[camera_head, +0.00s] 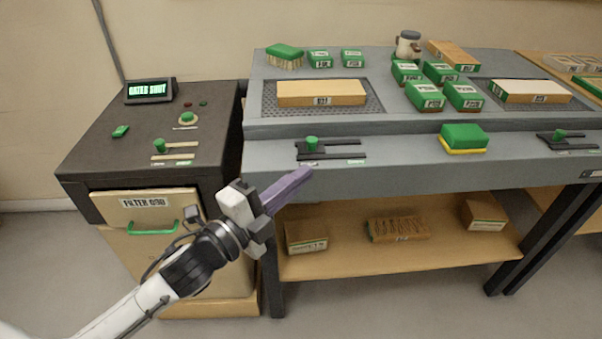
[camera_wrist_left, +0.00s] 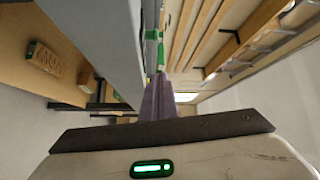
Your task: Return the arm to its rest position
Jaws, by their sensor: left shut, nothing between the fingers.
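My left gripper (camera_head: 288,190) comes in from the lower left in the head view. Its purple fingers are shut with nothing between them and point up and right, in front of the bench's front edge. In the left wrist view the shut fingers (camera_wrist_left: 157,98) point away from the camera, beside the grey bench side. My right gripper does not show in either view.
The grey bench (camera_head: 400,178) stands right of the arm, with a lower wooden shelf (camera_head: 350,262). A dark-topped cabinet (camera_head: 95,165) with a green-handled drawer (camera_head: 152,228) stands behind the arm. Bare floor (camera_head: 400,310) lies in front.

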